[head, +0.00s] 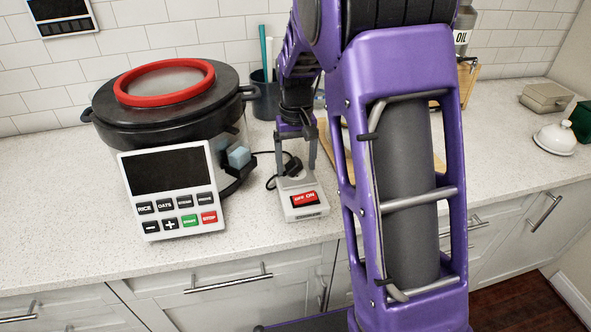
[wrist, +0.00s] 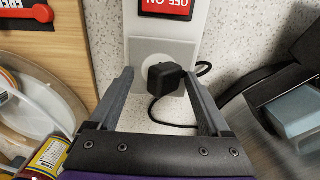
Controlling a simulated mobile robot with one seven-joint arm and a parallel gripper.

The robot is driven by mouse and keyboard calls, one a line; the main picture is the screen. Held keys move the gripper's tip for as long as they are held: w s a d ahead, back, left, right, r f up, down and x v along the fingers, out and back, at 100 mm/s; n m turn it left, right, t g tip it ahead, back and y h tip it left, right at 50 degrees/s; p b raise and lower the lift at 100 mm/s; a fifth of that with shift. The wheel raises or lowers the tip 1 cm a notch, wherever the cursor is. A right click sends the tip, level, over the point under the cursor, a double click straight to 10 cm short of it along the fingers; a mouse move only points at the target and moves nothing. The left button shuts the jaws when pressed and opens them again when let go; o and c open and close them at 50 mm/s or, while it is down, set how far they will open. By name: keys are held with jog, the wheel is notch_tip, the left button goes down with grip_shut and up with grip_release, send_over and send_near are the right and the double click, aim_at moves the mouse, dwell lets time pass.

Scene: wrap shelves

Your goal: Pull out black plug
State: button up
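The black plug (wrist: 166,79) sits in the white power strip (wrist: 151,50), with its black cord running off to the right and looping below it in the wrist view. In the head view the power strip (head: 304,205) lies on the counter, its red OFF/ON switch (head: 305,199) facing the front. My gripper (head: 297,168) points down over the back part of the strip. In the wrist view my gripper (wrist: 158,75) is open, one finger on each side of the plug with gaps to both.
A rice cooker (head: 175,100) with a button panel stands close left of the strip. A dark utensil cup (head: 265,97) stands behind. A wooden board (wrist: 42,65) lies close on the other side. The counter in front of the strip is clear.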

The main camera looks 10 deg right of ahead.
aim_at(293, 162)
jog(key=shift+s+a+f, duration=0.1)
jog(key=shift+a+f, duration=0.1)
jog(key=shift+a, duration=0.25)
dwell(0.9)
jog(key=shift+d, duration=0.1)
grip_shut()
jog(key=shift+r+p, duration=0.1)
jog(key=shift+p, duration=0.2)
jog(key=shift+r+p, duration=1.2)
jog(key=shift+r, duration=1.9)
